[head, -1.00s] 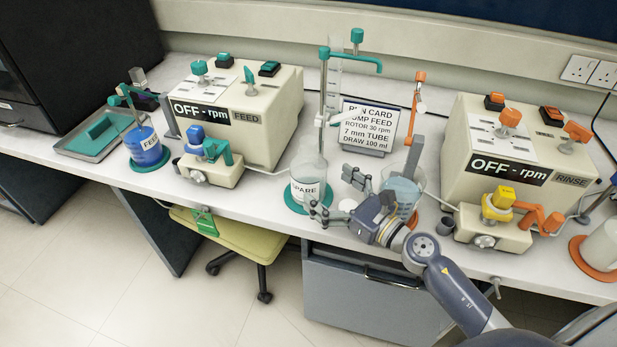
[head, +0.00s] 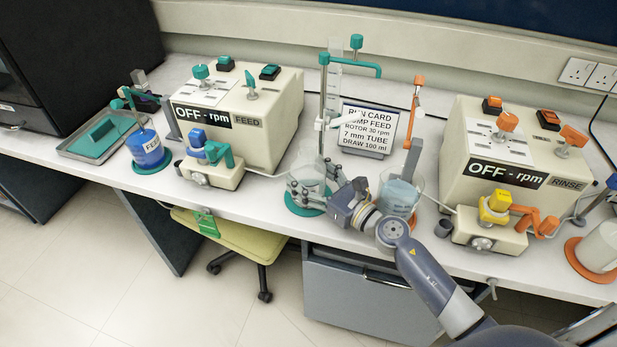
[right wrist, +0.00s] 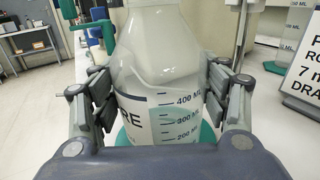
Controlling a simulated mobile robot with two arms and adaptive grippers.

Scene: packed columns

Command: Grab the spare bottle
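The spare bottle (head: 312,173) is clear with a white label and stands upright on a green ring base (head: 296,208) at the bench's front edge. It fills the middle of the right wrist view (right wrist: 158,62), where part of its label and a millilitre scale show. My right gripper (head: 317,187) is around the bottle's body, one finger on each side. In the right wrist view the fingers (right wrist: 160,100) are spread, with the pads very close to the glass; firm contact cannot be made out. My left gripper is not in view.
A beaker (head: 399,192) stands right of the bottle, close to my right wrist. A run card (head: 368,130) and a green-topped stand (head: 322,100) are behind. The feed pump (head: 235,115) is left, the rinse pump (head: 510,165) right. A yellow chair (head: 230,235) is below the bench.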

